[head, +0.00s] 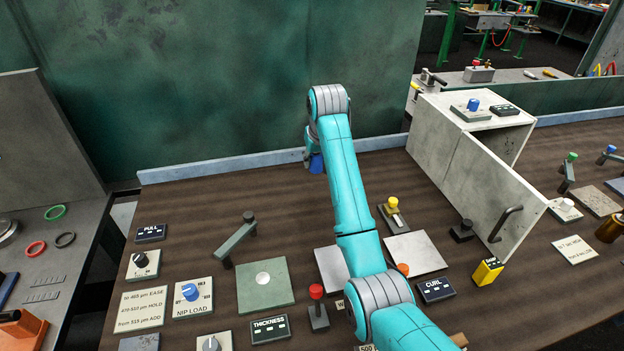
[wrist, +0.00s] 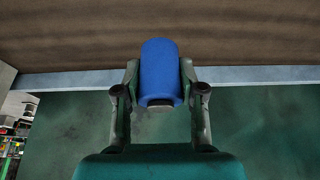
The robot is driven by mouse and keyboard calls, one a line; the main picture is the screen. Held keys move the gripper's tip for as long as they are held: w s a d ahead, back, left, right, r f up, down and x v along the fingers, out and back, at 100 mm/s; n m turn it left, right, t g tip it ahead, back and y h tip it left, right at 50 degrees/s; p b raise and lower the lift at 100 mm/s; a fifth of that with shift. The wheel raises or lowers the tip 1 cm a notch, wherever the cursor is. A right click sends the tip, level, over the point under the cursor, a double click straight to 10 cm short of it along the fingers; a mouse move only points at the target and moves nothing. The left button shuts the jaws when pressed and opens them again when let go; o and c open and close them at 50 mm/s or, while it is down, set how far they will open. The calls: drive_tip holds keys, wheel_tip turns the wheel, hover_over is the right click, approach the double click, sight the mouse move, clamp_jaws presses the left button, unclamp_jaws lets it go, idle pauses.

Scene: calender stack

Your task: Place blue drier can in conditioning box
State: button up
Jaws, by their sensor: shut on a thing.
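The blue drier can (wrist: 160,72) is held between the two fingers of my gripper (wrist: 160,88) in the wrist view. In the head view the can (head: 316,164) shows as a small blue shape below my wrist, partly hidden by the arm, near the back edge of the brown table. A pale grey box (head: 432,135), which looks like the conditioning box, stands to the right of my gripper, apart from it. Its door (head: 497,185) with a dark handle stands open toward the front. Most of the box's inside is hidden by the door.
My arm reaches across the brown table (head: 190,195). A blue-grey rail (head: 235,167) and green wall (head: 220,80) bound the back. A lever (head: 236,240), yellow-knobbed post (head: 393,210), red-knobbed post (head: 317,305) and yellow block (head: 487,271) stand in front. The table's back left is clear.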

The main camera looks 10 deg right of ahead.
approach(314, 188)
drive_tip(key=shift+s+x, duration=0.15)
drive_tip(key=shift+x, duration=1.15)
drive_tip(key=shift+s+x, duration=0.15)
drive_tip(key=shift+x, duration=1.15)
drive_tip(key=shift+f, duration=0.25)
drive_tip(key=o, duration=1.2)
drive_tip(key=shift+r, duration=0.1)
drive_tip(key=v, duration=1.1)
drive_tip(key=shift+r, duration=0.2)
drive_tip(key=shift+o, duration=0.3)
drive_tip(key=shift+r, duration=0.2)
drive_tip(key=shift+d+x, duration=0.2)
drive_tip(key=shift+x, duration=1.05)
drive_tip(key=shift+w+a+x, duration=0.1)
drive_tip(key=shift+a+x, duration=0.05)
drive_tip(key=shift+x, duration=2.4)
drive_tip(key=shift+w+a+x, duration=0.1)
drive_tip(key=shift+w+x, duration=0.05)
drive_tip(key=shift+x, duration=2.45)
